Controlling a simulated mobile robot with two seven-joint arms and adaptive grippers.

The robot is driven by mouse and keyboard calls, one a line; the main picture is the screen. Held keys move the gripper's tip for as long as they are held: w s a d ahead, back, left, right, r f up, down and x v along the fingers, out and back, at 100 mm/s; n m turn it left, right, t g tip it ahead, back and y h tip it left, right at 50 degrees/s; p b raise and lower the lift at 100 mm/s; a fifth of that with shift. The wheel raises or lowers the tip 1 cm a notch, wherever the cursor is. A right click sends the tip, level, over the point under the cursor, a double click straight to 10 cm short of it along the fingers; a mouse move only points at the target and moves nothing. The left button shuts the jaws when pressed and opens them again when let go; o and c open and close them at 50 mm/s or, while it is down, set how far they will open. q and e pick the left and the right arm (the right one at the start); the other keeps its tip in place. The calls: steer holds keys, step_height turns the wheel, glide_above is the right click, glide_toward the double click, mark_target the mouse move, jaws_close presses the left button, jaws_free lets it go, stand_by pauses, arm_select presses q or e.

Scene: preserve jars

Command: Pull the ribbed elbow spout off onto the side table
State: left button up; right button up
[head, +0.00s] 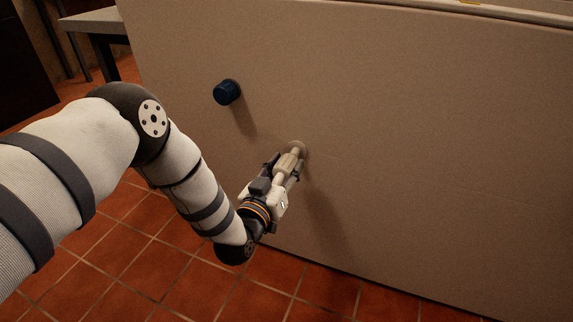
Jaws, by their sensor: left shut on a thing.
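The ribbed elbow spout (296,149) is a small beige piece at the face of a large tan panel, just right of the picture's middle. My left gripper (289,165) reaches up to it from below left and is shut on it. The fingers cover much of the spout, so its ribs and bend are hard to make out. Its upper end meets a round beige spot on the panel; I cannot tell whether it is still seated there. A grey table (92,20), likely the side table, stands at the upper left, partly cut off. My right gripper is not in view.
The upright tan panel (430,150) fills the right and middle. A dark blue ribbed knob or cap (227,92) sticks out of it, up and left of my gripper. Terracotta floor tiles (140,265) lie below. The visible tabletop part is bare.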

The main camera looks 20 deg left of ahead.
mark_target(279, 176)
arm_select(q)
steer(key=s+p, duration=0.2)
steer(key=s, duration=0.1)
steer(key=shift+r, duration=0.2)
steer(key=shift+s+f+p, duration=0.1)
steer(key=shift+s+p, duration=0.25)
steer(key=shift+s, duration=0.15)
steer(key=shift+f, duration=0.1)
